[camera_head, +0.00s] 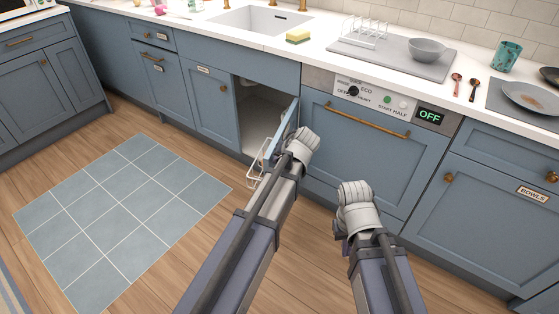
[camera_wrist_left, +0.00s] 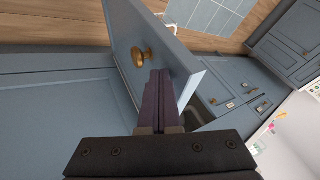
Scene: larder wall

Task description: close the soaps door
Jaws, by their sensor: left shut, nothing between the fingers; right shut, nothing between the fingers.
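The blue cupboard door (camera_head: 282,131) below the sink stands swung well out; no soaps label is readable on it. It is seen almost edge-on in the head view. The open cupboard's pale interior (camera_head: 258,115) shows to its left. In the left wrist view the door (camera_wrist_left: 185,65) shows its outer face with a brass knob (camera_wrist_left: 141,56). My left gripper (camera_wrist_left: 160,75) is shut and empty, its fingers at the door's outer face just beside the knob; contact is unclear. My right gripper (camera_head: 342,244) is shut and empty in front of the dishwasher, partly hidden by its wrist.
A wire rack (camera_head: 257,178) shows on the door's inner side. The dishwasher (camera_head: 370,150) is shut, right of the open cupboard. A tiled mat (camera_head: 120,215) lies on the floor at left. The sink counter (camera_head: 310,50) runs above.

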